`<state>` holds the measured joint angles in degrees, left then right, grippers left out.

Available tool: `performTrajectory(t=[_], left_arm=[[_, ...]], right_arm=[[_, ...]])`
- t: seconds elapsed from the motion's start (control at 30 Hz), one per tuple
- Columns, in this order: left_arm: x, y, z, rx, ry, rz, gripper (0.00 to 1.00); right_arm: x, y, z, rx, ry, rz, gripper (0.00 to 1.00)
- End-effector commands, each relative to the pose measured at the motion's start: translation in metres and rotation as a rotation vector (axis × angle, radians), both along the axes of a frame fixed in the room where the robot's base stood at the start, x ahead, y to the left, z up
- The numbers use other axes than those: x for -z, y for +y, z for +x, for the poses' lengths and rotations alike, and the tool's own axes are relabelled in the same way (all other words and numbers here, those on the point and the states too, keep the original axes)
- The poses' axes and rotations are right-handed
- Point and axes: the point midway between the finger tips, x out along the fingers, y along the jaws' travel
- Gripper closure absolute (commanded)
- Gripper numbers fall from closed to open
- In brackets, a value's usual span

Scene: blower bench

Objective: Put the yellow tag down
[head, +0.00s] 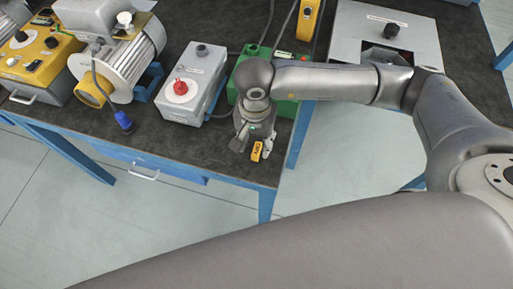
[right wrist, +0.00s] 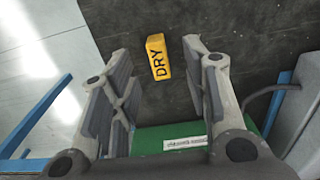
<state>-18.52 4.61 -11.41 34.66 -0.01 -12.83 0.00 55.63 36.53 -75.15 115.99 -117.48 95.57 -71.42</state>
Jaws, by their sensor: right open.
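The yellow tag (head: 256,151), a small block marked DRY, is at the front right corner of the dark bench top (head: 205,147). In the right wrist view the tag (right wrist: 158,57) appears to lie on the dark surface, with a gap on each side to the fingers. My right gripper (head: 266,150) points down over it, open and empty, its fingers on either side of the tag. My left gripper is not in view.
A green box (head: 285,107) stands just behind my right gripper. A grey box with a red knob (head: 181,88) is to its left, and a blower motor (head: 130,60) farther left. A blue plug (head: 124,121) lies near the front edge. Bare bench top lies left of the gripper.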

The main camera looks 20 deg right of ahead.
Motion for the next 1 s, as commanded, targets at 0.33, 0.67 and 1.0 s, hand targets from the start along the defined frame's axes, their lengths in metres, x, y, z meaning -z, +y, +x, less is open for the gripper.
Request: performTrajectory(t=[0.33, 0.67, 1.0], left_arm=[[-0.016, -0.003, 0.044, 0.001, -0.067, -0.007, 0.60], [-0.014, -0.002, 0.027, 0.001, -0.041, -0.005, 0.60], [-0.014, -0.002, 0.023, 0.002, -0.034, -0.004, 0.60]], right_arm=[[0.044, -0.003, 0.001, 0.001, 0.003, 0.001, 0.57], [0.046, -0.003, 0.001, 0.000, 0.002, 0.001, 0.67], [0.046, -0.003, 0.001, 0.000, 0.002, 0.001, 1.00]])
